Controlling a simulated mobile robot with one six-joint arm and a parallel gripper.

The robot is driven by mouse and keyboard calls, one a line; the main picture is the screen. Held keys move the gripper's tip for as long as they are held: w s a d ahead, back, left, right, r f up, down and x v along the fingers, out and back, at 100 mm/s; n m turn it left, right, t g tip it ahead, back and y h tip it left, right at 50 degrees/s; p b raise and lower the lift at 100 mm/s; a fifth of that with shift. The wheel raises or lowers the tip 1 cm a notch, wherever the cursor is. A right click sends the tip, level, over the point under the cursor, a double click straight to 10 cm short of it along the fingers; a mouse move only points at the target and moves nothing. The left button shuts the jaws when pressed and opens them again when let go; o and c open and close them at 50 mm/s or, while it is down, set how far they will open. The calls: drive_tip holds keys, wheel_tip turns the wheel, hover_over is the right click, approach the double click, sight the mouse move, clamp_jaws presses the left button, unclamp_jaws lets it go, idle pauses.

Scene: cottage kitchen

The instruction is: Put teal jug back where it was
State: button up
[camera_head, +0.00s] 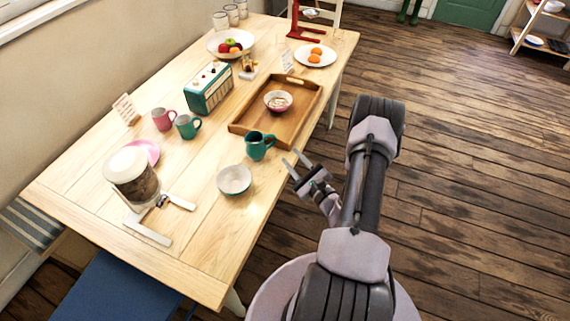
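A teal jug (258,147) stands upright on the wooden table at the near left corner of the wooden tray (240,129). I cannot tell whether it touches the tray. A smaller teal mug (188,126) stands further left, next to a pink mug (163,119). My gripper (293,160) is open and empty, to the right of the teal jug near the table's right edge. Its two fingers point toward the table and are apart from the jug.
A pale bowl (234,180) stands just in front of the jug. A pink-and-white bowl (278,101) sits in the tray. A lidded jar (134,182), pink plate (151,150) and radio (208,90) stand left. The table's near right corner is clear.

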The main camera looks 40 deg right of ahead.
drive_tip(key=w+a+r+n+g+y, duration=0.3)
drive_tip(key=a+r+n+y, duration=0.3)
drive_tip(key=a+r+y, duration=0.35)
drive_tip(key=w+a+r+n+g+y, duration=0.25)
drive_tip(key=a+r+n+y, duration=0.4)
drive_tip(key=a+r, duration=0.45)
drive_tip(key=s+a+r+n+g+h, duration=0.1)
drive_tip(key=s+a+r+n+g, duration=0.1)
drive_tip(key=s+a+n+g, duration=0.45)
drive_tip(key=s+a+r+n+g+h, duration=0.1)
drive_tip(key=s+a+r+n+g, duration=0.15)
drive_tip(key=s+a, duration=0.45)
drive_tip(key=s+d+r+n+t+h, duration=0.1)
drive_tip(key=s+r+n+t+h, duration=0.1)
drive_tip(key=s+r+n+h, duration=0.3)
drive_tip(key=s+n+h, duration=0.1)
drive_tip(key=s+h, duration=0.2)
drive_tip(key=h, duration=0.1)
drive_tip(key=shift+d+r, duration=0.15)
drive_tip(key=shift+r, duration=0.2)
